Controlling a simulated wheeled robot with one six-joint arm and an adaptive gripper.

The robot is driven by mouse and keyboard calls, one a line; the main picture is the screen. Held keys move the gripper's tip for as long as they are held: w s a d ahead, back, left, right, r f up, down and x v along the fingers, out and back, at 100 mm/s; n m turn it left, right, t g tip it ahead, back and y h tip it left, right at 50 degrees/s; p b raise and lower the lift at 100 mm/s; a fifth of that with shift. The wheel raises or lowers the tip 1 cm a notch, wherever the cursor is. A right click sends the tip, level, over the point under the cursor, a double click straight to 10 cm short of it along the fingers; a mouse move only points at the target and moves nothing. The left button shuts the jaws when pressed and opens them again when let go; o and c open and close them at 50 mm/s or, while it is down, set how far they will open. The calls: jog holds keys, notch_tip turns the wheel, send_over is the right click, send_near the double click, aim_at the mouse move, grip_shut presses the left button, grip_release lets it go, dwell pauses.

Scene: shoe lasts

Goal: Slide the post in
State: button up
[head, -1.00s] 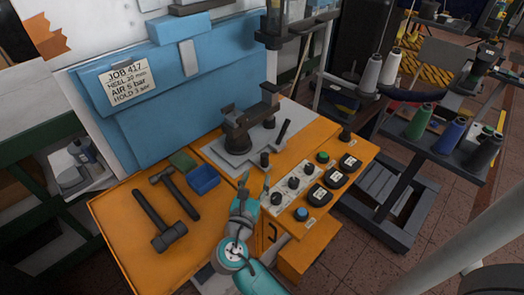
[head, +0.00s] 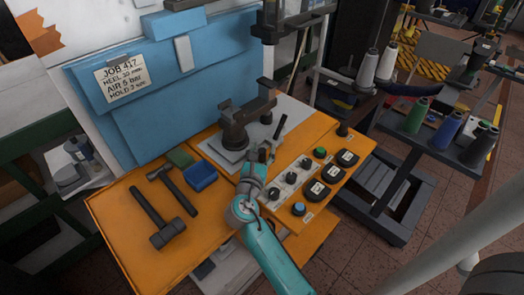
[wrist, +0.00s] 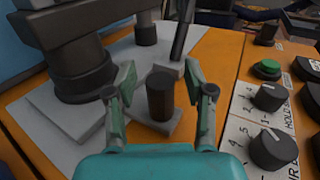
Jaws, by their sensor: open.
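The post (wrist: 160,100) is a short dark cylinder, upright on a small light grey plate (wrist: 138,122) in the wrist view. My gripper (wrist: 160,78) is open, with one finger on each side of the post. A gap shows between the post and each finger. In the head view my gripper (head: 259,152) is over the front of the grey base plate, beside the dark fixture (head: 235,132), and largely hides the post. The fixture's thick column (wrist: 78,68) stands left of my gripper in the wrist view.
A dark lever (wrist: 182,30) and a short dark cylinder (wrist: 146,32) stand beyond the post. A panel with knobs (wrist: 270,150) and a green button (wrist: 266,69) lies close on the right. Hammers (head: 155,215) and a blue tray (head: 201,177) lie left on the orange bench (head: 120,225).

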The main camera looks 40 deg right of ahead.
aim_at(272, 143)
grip_shut()
jog(key=shift+d, duration=2.3)
jog(key=shift+w, duration=0.1)
grip_release()
jog(key=v, duration=1.2)
